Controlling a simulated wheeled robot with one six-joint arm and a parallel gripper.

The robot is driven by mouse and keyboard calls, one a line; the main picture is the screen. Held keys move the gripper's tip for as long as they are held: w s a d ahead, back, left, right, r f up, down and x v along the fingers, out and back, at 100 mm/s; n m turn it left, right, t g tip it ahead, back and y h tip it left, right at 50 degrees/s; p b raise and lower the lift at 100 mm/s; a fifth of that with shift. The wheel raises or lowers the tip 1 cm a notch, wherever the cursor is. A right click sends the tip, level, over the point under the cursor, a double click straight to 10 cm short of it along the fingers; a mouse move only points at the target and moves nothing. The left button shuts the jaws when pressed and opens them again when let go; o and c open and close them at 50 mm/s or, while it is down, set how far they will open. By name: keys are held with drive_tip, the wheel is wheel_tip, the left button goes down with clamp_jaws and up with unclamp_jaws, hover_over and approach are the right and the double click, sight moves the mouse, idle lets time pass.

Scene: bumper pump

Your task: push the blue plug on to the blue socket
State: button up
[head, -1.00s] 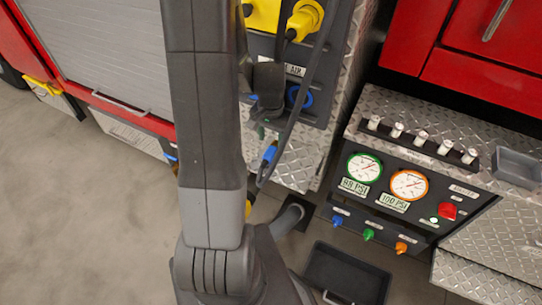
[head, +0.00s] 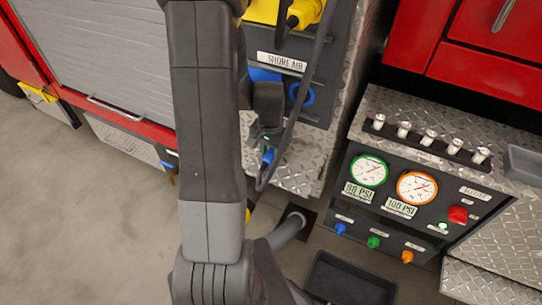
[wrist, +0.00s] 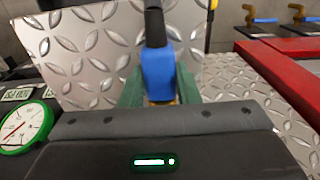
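The blue plug (head: 267,156) hangs in my gripper (head: 265,140), below the dark shore-air panel, with its black cable looping beside it. In the wrist view the plug (wrist: 158,72) sits between the green fingers of my gripper (wrist: 159,92), which are closed against its sides. The blue socket (head: 302,94) shows as a blue ring on the panel, above and to the right of the plug and apart from it. Part of the ring is hidden by the cable.
A "SHORE AIR" label (head: 282,62) and a yellow connector (head: 305,13) are above the socket. A gauge panel (head: 395,215) with small coloured knobs stands to the right. A black tray (head: 350,280) is on the floor. Open floor lies at the left.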

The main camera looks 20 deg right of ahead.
sight(271, 153)
drive_tip(key=shift+r+p, duration=2.15)
drive_tip(key=shift+r, duration=0.85)
drive_tip(key=shift+c, duration=0.3)
